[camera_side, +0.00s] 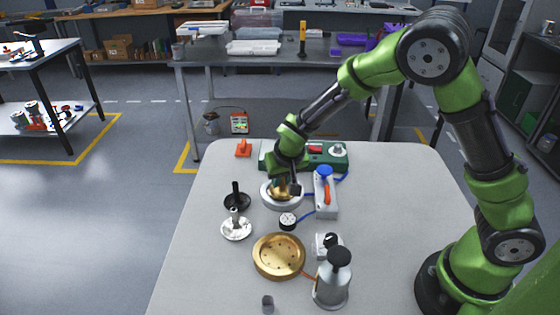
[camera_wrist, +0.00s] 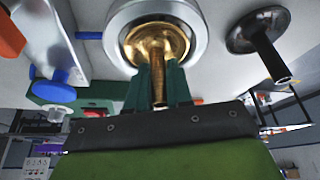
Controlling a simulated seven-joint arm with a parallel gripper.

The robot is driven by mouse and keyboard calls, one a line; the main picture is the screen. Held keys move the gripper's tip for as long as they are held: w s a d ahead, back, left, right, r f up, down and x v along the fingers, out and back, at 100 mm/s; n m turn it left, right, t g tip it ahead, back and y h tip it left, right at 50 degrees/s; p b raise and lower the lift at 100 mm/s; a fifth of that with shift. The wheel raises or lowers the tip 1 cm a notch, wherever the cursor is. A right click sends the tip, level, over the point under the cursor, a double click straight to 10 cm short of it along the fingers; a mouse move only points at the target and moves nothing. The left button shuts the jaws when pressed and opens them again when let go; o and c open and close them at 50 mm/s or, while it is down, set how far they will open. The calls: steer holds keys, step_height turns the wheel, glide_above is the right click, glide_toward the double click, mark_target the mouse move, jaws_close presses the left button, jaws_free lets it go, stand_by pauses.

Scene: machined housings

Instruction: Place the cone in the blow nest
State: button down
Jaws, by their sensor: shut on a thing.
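The cone (camera_wrist: 158,60) is brass, a flared piece with a thin stem. My gripper (camera_wrist: 158,88) is shut on its stem. In the side view my gripper (camera_side: 287,186) points down over the blow nest, a pale round ring (camera_side: 294,203), and the brass cone (camera_side: 274,191) shows inside its rim. In the wrist view the ring (camera_wrist: 196,32) surrounds the flared end of the cone. I cannot tell whether the cone rests on the nest floor; that contact is hidden.
A black stemmed part (camera_side: 237,201) and a white one (camera_side: 236,231) stand left of the nest. A grey block with an orange lever (camera_side: 326,193) is close on the right. A brass dish (camera_side: 279,257) and a silver bottle (camera_side: 332,284) stand in front. A green box (camera_side: 322,154) is behind.

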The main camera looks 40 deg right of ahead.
steer(key=c, duration=1)
jaws_free()
steer(key=shift+f, duration=0.15)
steer(key=v, duration=1.2)
steer(key=s+d+r+t+y, duration=0.1)
steer(key=s+r, duration=0.2)
steer(key=s, duration=0.3)
steer(key=s+d+r+t+y, duration=0.1)
steer(key=s+r, duration=0.3)
steer(key=s, duration=0.2)
steer(key=s+d+r+t+y, duration=0.1)
steer(key=s+r, duration=0.2)
steer(key=s, duration=0.3)
steer(key=shift+d+r+n+y, duration=0.25)
steer(key=shift+d+n+y, duration=0.05)
steer(key=shift+d+y, duration=0.1)
